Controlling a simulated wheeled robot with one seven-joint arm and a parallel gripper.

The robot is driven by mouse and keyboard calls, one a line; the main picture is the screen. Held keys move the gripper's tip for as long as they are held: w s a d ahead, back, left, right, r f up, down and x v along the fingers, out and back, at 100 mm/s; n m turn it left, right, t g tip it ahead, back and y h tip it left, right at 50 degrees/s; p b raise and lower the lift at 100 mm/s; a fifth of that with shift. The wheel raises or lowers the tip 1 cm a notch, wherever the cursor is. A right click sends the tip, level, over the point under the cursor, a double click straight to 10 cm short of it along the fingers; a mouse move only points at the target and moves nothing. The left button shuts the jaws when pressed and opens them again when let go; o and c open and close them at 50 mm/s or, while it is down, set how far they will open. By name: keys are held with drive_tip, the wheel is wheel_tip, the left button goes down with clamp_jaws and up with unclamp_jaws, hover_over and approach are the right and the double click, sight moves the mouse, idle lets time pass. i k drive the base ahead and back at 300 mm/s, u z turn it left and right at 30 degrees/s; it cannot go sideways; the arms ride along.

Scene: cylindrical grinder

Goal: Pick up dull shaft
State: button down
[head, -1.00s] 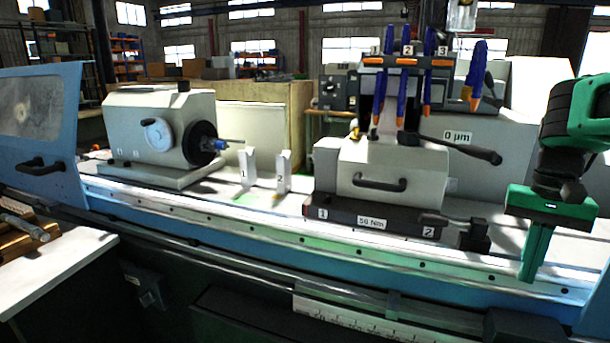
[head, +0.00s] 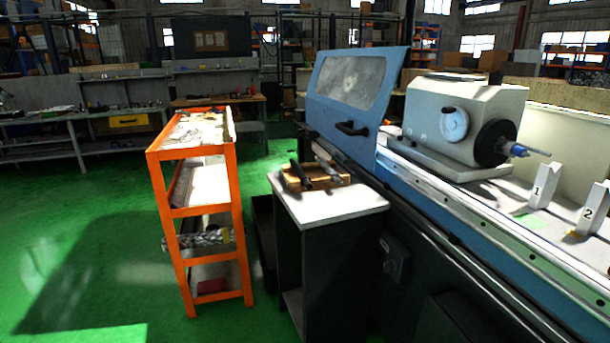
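A wooden holder (head: 340,181) sits on the white top of a small dark cabinet, left of the grinder. Two shaft-like pieces lie in it, a dark one (head: 301,174) on the left and a greyer one (head: 328,167) on the right. They are small and shaded, and I cannot tell which, if either, is the dull shaft. My gripper is out of view.
The white cabinet top (head: 335,210) has free room in front of the holder. An orange shelf cart (head: 203,151) stands to its left, with green floor (head: 90,240) beyond. The blue grinder door (head: 352,85) and grey headstock (head: 455,110) stand right. Numbered supports (head: 543,187) stand on the bed.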

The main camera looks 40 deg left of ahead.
sight(296, 169)
drive_tip(key=u, duration=1.55)
